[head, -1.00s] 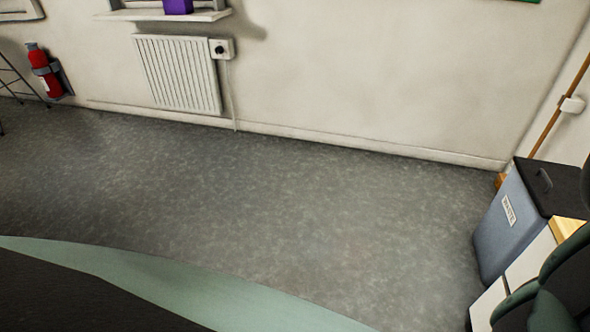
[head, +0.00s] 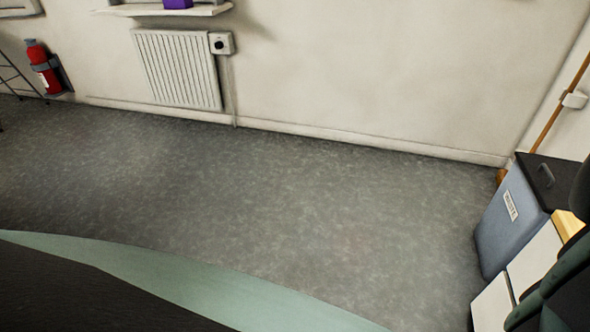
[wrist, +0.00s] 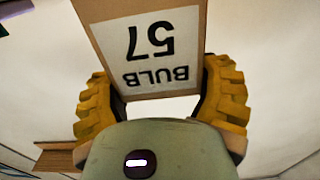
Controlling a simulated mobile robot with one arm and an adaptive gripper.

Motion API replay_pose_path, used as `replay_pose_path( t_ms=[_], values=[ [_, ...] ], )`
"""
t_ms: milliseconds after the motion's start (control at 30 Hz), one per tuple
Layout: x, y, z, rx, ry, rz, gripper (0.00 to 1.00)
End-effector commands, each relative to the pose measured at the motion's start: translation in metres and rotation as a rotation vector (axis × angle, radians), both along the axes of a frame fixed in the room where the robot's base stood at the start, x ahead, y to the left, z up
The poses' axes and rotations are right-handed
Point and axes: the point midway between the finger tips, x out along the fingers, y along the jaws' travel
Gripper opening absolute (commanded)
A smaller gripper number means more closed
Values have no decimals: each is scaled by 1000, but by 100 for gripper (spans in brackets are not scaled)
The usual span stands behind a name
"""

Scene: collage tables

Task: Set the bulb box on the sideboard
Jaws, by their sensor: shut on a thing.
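The bulb box (wrist: 152,88) is a brown box with a white label reading "BULB 57", upside down in the wrist view. My gripper (wrist: 160,92) is shut on it, with one yellow ribbed finger on each side of the box. The top of the box runs out of the wrist view. I cannot make out a sideboard for certain in either view; a white cabinet-like piece with a wooden top (head: 570,226) is partly visible at the right edge of the head view.
A blue-grey waste bin (head: 508,225) with a black lid stands at the right by the wall. A radiator (head: 178,68), a window shelf (head: 165,11) and a red fire extinguisher (head: 42,66) are along the back wall. The grey floor (head: 290,195) between is clear.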

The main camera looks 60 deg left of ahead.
Motion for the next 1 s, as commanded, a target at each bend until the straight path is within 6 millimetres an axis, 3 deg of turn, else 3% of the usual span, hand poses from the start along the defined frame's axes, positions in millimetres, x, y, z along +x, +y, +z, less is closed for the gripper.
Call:
replay_pose_path(
  t_ms=[367, 400, 633, 1000],
  values=[
    [1, 0, -4, -1, -2, 2, 32],
    [1, 0, -2, -1, -2, 2, 75],
    [1, 0, -2, -1, -2, 1, 99],
    [0, 0, 5, -2, -3, 0, 100]
  ],
)
